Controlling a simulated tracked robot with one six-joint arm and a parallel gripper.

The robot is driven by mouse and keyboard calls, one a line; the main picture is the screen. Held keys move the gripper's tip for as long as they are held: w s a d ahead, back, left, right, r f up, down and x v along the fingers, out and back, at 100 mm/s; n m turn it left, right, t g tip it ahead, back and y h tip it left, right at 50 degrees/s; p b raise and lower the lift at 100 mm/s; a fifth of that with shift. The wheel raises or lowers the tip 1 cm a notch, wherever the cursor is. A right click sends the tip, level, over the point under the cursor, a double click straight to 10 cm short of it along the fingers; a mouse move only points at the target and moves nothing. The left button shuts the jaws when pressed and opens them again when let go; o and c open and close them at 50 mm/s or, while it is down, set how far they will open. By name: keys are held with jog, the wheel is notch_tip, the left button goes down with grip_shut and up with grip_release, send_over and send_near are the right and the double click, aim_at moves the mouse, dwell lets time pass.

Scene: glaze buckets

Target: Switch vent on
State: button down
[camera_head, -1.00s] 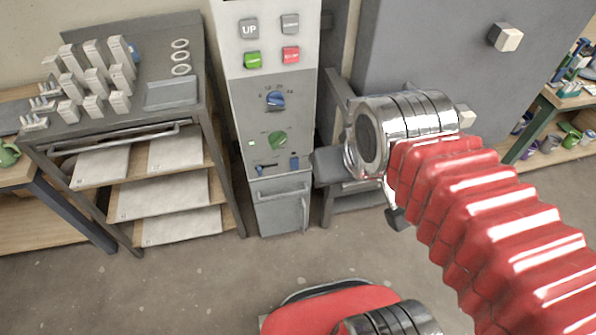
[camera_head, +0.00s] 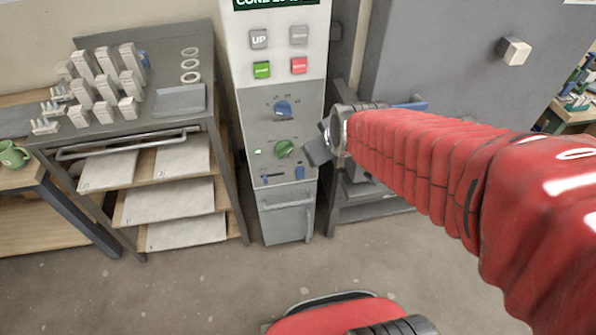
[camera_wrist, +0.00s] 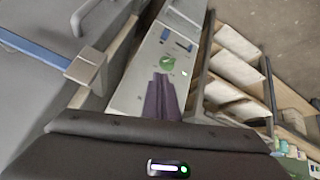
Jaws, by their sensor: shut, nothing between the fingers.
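The grey control panel (camera_head: 275,125) stands upright on a cabinet. It carries a blue knob (camera_head: 283,109), a green knob (camera_head: 284,149) and, low down, a left blue switch (camera_head: 265,179) and a right blue switch (camera_head: 300,173). I cannot read which control is the vent. In the wrist view, my gripper (camera_wrist: 162,80) is shut and empty, its fingertips in front of the panel close to the green knob (camera_wrist: 167,63). Both blue switches show beyond that knob. In the head view, my gripper is just right of the green knob; contact cannot be told.
Push buttons (camera_head: 262,69) sit higher on the panel. A rack (camera_head: 222,150) with shelves and small white blocks stands left of it. A large grey cabinet (camera_head: 450,60) with a handle block (camera_head: 514,51) is at right. Floor in front is open.

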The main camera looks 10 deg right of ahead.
aim_at(301, 177)
jog(key=w+f+n+t, duration=0.2)
jog(key=w+f+n, duration=0.2)
jog(key=w+f, duration=0.4)
jog(key=w+f+n+t, duration=0.1)
jog(key=w+f+n, duration=0.2)
jog(key=w+f, duration=0.55)
jog(key=s+f+n+t, duration=0.2)
jog(key=s+f+n, duration=0.1)
jog(key=f, duration=0.7)
jog(key=s+f+n+t, duration=0.2)
jog(key=s+f+n, duration=0.2)
jog(key=f, duration=0.5)
jog(key=s, duration=0.2)
jog(key=shift+s+f, duration=0.3)
jog(key=shift+f, duration=0.1)
jog(key=shift+w, duration=0.15)
jog(key=x, duration=1.3)
jog(key=shift+w, duration=0.4)
